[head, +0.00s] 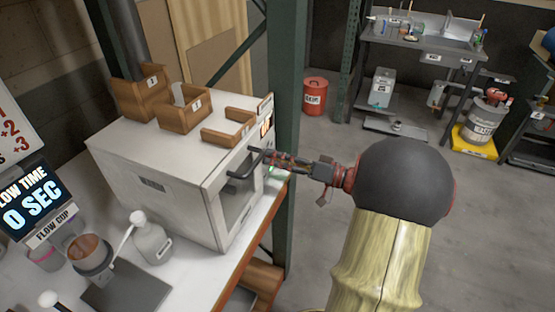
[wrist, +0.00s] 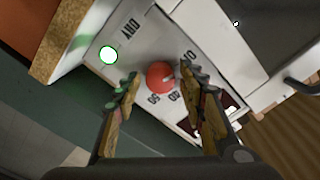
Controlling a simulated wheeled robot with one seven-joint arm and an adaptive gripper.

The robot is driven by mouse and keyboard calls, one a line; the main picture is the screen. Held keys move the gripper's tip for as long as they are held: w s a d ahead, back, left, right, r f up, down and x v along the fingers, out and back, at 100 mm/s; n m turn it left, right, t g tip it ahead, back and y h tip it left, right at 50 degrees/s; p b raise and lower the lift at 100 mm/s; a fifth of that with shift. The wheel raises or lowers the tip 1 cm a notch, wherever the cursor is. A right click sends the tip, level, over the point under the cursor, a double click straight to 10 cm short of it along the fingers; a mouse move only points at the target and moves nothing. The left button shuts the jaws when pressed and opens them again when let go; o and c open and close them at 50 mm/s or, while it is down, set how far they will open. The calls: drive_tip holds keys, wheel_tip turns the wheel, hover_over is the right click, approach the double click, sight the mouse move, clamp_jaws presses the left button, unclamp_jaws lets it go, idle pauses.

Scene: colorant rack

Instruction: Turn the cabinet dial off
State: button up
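The white cabinet (head: 150,190) stands on the bench in the head view, its front facing right. In the wrist view, its panel shows a round red dial (wrist: 160,74) with a small pale mark towards its right side. Printed marks around it include 40 and 50, and DRY stands at the upper left. My gripper (wrist: 160,82) is open, with one finger on each side of the dial; I cannot tell whether they touch it. In the head view my gripper (head: 270,157) is at the cabinet's front upper corner, and the dial is hidden.
A white light with a green ring (wrist: 108,55) is on the panel. A dark door handle (head: 243,167) juts out close to my gripper. Wooden bins (head: 185,105) sit on the cabinet. A green post (head: 287,130) stands just behind.

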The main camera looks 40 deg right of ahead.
drive_tip(key=shift+o, duration=0.3)
drive_tip(key=v, duration=1.2)
idle(0.4)
